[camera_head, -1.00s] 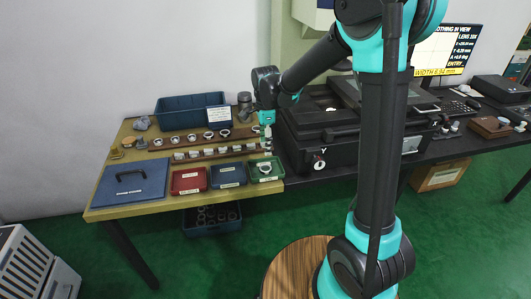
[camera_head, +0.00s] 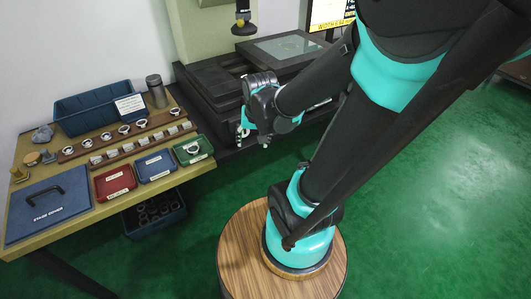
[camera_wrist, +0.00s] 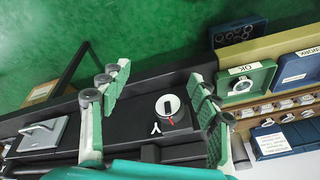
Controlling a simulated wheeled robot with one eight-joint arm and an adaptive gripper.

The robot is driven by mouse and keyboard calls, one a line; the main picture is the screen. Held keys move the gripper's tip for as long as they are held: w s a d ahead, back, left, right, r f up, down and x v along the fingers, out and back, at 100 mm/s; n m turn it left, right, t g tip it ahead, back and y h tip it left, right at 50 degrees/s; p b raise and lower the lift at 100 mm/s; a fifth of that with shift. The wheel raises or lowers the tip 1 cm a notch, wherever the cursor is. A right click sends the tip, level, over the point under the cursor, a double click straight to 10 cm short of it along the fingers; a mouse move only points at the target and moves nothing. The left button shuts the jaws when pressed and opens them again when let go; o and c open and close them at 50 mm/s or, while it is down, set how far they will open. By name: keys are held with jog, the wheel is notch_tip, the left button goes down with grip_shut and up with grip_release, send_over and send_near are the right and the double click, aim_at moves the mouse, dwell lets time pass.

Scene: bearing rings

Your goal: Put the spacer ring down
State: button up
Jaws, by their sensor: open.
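A pale metal spacer ring (camera_head: 193,149) lies in the green tray (camera_head: 204,157) at the right front corner of the bench. In the wrist view the ring (camera_wrist: 242,86) lies flat inside the green tray (camera_wrist: 262,77), which has an OK label. My gripper (camera_head: 253,138) is to the right of the tray, in front of the black machine.
A red tray (camera_head: 115,182), a blue tray (camera_head: 156,167) and a blue stage cover (camera_head: 47,211) lie on the bench (camera_head: 100,212). Behind them are wooden racks of rings and a blue bin (camera_head: 72,124). The black measuring machine (camera_head: 222,100) stands close behind my gripper.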

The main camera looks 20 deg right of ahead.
jog(key=s+d+n, duration=0.1)
jog(key=s+d+f+n, duration=0.1)
jog(key=s, duration=0.1)
jog(key=s+d+f+n, duration=0.1)
jog(key=shift+s+f+t, duration=0.1)
jog(key=shift+s+t, duration=0.25)
jog(key=shift+t, duration=0.05)
dwell(0.8)
